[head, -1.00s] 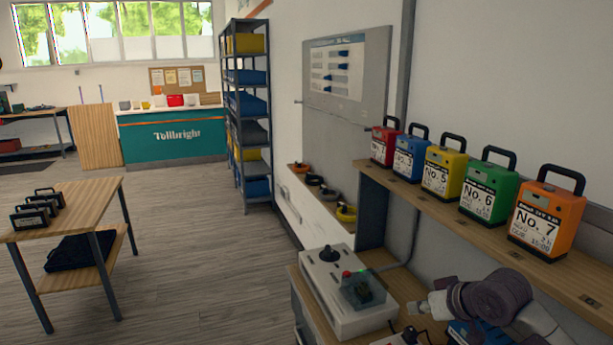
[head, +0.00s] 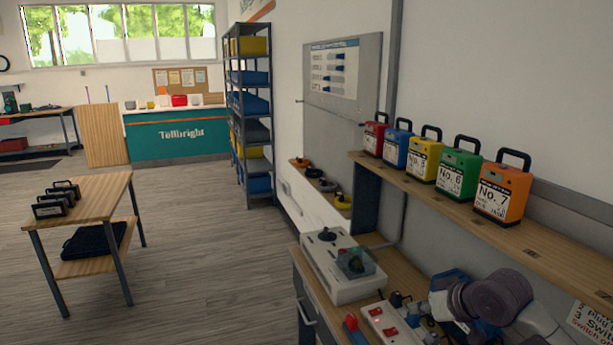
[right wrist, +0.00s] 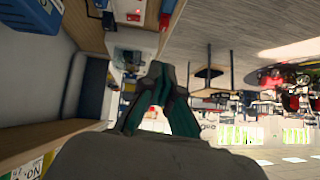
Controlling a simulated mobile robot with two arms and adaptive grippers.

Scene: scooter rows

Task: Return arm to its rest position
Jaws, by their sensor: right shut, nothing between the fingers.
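My right arm (head: 492,297) reaches in from the lower right of the head view, over the workbench and below the wall shelf. In the right wrist view my right gripper (right wrist: 160,78) is shut, its dark green fingers together with nothing between them. In the head view its fingertips are hard to make out against the bench. My left arm and gripper are not in view.
A wall shelf (head: 560,235) holds several coloured battery packs, including the orange No. 7 (head: 502,193), above my arm. The bench carries a grey box (head: 345,290) and a power strip (head: 388,325). Open floor (head: 205,270) separates it from the wooden table (head: 100,205).

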